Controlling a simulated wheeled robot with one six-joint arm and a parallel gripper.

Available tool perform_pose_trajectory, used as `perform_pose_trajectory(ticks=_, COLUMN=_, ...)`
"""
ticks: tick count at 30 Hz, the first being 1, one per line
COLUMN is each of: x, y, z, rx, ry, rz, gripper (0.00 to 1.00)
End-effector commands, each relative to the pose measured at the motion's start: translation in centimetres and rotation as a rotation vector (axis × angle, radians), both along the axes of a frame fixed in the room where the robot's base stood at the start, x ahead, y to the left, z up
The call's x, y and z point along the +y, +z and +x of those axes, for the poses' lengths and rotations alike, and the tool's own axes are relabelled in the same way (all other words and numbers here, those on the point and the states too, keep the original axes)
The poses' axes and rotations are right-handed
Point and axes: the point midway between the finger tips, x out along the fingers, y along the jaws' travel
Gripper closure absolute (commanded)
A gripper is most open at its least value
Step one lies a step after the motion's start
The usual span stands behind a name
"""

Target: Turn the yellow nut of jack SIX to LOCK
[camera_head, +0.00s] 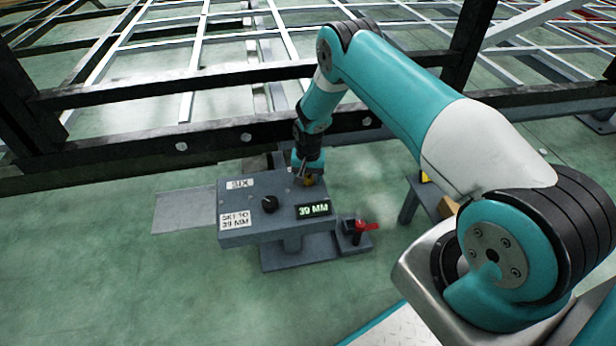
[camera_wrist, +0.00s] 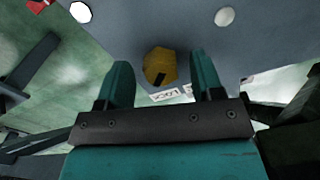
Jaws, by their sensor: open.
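The yellow nut (camera_wrist: 160,67) sits on the grey top plate of jack SIX (camera_wrist: 190,25) and carries a dark mark on its near side. In the wrist view it lies between and slightly beyond my two teal fingertips, nearer the left one. My gripper (camera_wrist: 160,78) is open, and neither finger visibly touches the nut. A LOCK label (camera_wrist: 165,96) shows just below the nut. In the head view the jack (camera_head: 265,230) has a SIX label, and the nut (camera_head: 309,181) is partly hidden behind my gripper (camera_head: 303,172) at the plate's far edge.
The jack also has a black knob (camera_head: 269,204), a "SET TO 39 MM" label (camera_head: 235,220) and a display reading 39 MM (camera_head: 313,209). A red handle (camera_head: 366,226) stands to its right. A dark chassis beam (camera_head: 220,140) runs close behind. Green floor lies open in front.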

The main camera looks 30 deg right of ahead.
Motion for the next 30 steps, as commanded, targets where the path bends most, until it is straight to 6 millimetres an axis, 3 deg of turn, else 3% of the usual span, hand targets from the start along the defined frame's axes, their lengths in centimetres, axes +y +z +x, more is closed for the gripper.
perform_pose_trajectory(ticks=18, x=0.0, y=14.1, z=0.1, rx=-0.002, ry=0.000, rz=0.000, gripper=0.39)
perform_pose_trajectory(ticks=24, x=0.0, y=16.5, z=0.1, rx=-0.002, ry=0.000, rz=0.000, gripper=0.39)
perform_pose_trajectory(ticks=30, x=0.0, y=17.0, z=0.0, rx=0.000, ry=0.000, rz=0.000, gripper=0.39)
